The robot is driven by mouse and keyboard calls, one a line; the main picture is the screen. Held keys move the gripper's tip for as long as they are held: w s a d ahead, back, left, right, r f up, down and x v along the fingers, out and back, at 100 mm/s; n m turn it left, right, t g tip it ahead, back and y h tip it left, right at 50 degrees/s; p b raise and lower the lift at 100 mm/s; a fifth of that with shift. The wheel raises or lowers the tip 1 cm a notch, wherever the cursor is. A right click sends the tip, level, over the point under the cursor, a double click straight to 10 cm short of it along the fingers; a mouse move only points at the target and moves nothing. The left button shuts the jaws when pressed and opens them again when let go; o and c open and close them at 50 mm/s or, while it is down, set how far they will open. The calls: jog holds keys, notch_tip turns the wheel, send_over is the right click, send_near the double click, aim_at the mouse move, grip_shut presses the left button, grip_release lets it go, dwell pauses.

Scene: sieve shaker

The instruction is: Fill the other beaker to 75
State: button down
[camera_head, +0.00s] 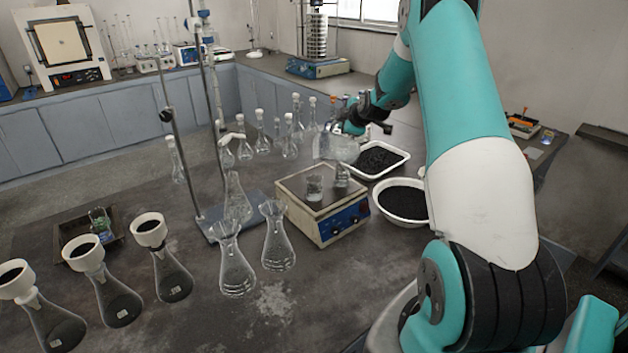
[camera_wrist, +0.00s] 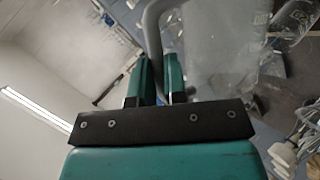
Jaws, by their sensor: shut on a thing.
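My gripper (camera_head: 350,128) is shut on the handle of a clear jug (camera_head: 340,149), held above the back edge of a balance-like device (camera_head: 322,226) with a blue front panel. In the wrist view my fingers (camera_wrist: 155,84) close around the grey curved handle, and the jug (camera_wrist: 222,45) fills the upper right, tilted in that picture. Two small clear beakers stand on the device's top plate: one nearer the middle (camera_head: 314,188), the other to its right (camera_head: 342,176). I cannot read their fill levels or the jug's contents.
A white tray (camera_head: 401,153) and a white bowl (camera_head: 379,204), both with black grains, are right of the device. Conical flasks (camera_head: 278,242) and a stand (camera_head: 205,214) are to its left, stoppered flasks (camera_head: 245,150) behind. The bench front is partly clear.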

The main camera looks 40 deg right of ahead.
aim_at(356, 141)
dwell(0.6)
jog(key=d+f+m+y+b, duration=0.1)
jog(key=s+d+f+y+b, duration=0.1)
jog(key=d+b, duration=0.1)
jog(key=shift+f+m+t+b, duration=0.3)
jog(key=shift+f+m, duration=0.1)
jog(key=shift+d+r+m+y, duration=0.25)
jog(key=shift+d+m+y, duration=0.15)
jog(key=shift+d+y, duration=0.25)
jog(key=shift+w+a+r+p, duration=0.1)
jog(key=shift+a+r+p, duration=0.15)
jog(key=shift+p, duration=0.15)
jog(key=shift+a, duration=0.1)
jog(key=s+d+f+m+t+y+b, duration=0.1)
jog(key=d+f+m+t+y+b, duration=0.1)
jog(key=d+f+m+y+b, duration=0.2)
jog(key=shift+s+d+f+t, duration=0.3)
jog(key=shift+d+f, duration=0.45)
jog(key=shift+d, duration=0.5)
jog(key=shift+y, duration=0.25)
